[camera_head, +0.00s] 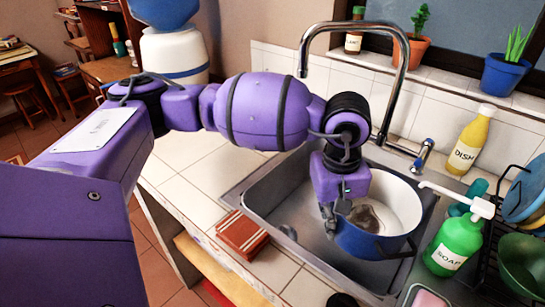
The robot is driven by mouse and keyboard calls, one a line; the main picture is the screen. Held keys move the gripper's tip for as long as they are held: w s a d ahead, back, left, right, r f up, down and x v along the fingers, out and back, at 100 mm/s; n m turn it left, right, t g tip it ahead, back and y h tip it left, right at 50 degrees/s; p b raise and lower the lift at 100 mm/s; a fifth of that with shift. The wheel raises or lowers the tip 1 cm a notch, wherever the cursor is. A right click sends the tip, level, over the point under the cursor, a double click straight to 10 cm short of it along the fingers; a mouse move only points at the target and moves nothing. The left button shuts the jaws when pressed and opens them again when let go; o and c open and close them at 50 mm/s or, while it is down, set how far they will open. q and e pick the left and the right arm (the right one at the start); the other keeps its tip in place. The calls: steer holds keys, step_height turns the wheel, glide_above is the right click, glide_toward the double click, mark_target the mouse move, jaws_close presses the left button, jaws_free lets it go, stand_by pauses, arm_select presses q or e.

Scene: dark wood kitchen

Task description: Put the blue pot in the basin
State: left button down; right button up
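The blue pot (368,245), blue outside and white inside with a brown patch within, shows at the right part of the sink basin (290,210). It overlaps the basin's right and front rim in the camera_head view; I cannot tell whether it rests on the basin floor or hangs above it. My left gripper (334,215) points down at the pot's left rim, with its fingers closed about the rim. The arm hides part of the basin's back. My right gripper is not in view.
A curved faucet (395,75) arches behind my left arm. A green soap bottle (446,243), a yellow dish bottle (470,142) and a dish rack (490,265) crowd the right side.

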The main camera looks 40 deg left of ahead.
arm_select(q)
steer(key=f, duration=0.3)
steer(key=shift+w+d+f+p, duration=0.15)
steer(key=shift+w+f+p, duration=0.15)
steer(key=shift+f, duration=0.05)
steer(key=shift+f+b, duration=0.4)
steer(key=shift+f, duration=0.15)
steer(key=shift+f, duration=0.1)
steer(key=c, duration=2)
jaws_free()
steer(key=shift+s, duration=0.1)
